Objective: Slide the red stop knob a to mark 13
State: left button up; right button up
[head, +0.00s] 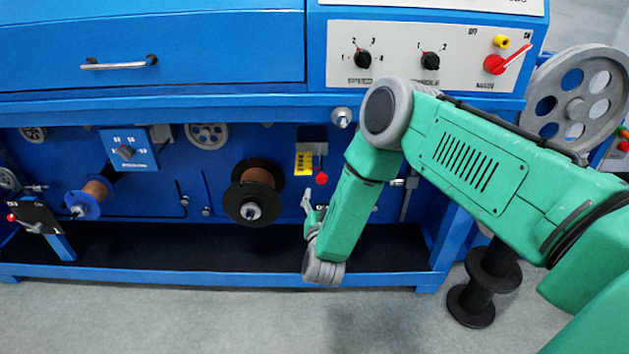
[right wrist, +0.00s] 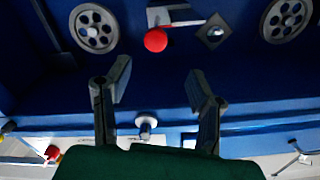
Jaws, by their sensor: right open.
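A red knob (right wrist: 155,40) also shows in the right wrist view, beyond and between the fingertips. My right gripper (head: 308,204) is partly hidden by its own wrist, below and left of the knob. In the right wrist view my right gripper (right wrist: 160,82) is open and empty, apart from the knob. My left gripper is not seen.
A dark-flanged copper spool (head: 253,192) sits left of my right gripper, a blue spool (head: 88,198) farther left. Another red knob (head: 11,217) is at the far left. A blue beam (head: 225,108) overhangs the recess. Grey wheels (right wrist: 93,28) flank the knob in the wrist view.

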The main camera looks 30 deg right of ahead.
aim_at(323, 180)
jog(key=x, duration=0.3)
jog(key=b+x, duration=0.1)
jog(key=x, duration=0.2)
jog(key=b+x, duration=0.1)
jog(key=x, duration=0.2)
jog(key=shift+s+d+f, duration=0.3)
jog(key=shift+d+f, duration=0.05)
jog(key=shift+d, duration=0.05)
jog(key=shift+w+d+b, duration=0.1)
jog(key=shift+w+b, duration=0.2)
jog(key=shift+w, duration=0.1)
jog(key=shift+w+r, duration=0.25)
jog(key=shift+w, duration=0.05)
jog(key=shift+c, duration=0.5)
jog(key=shift+d+f, duration=0.15)
grip_shut()
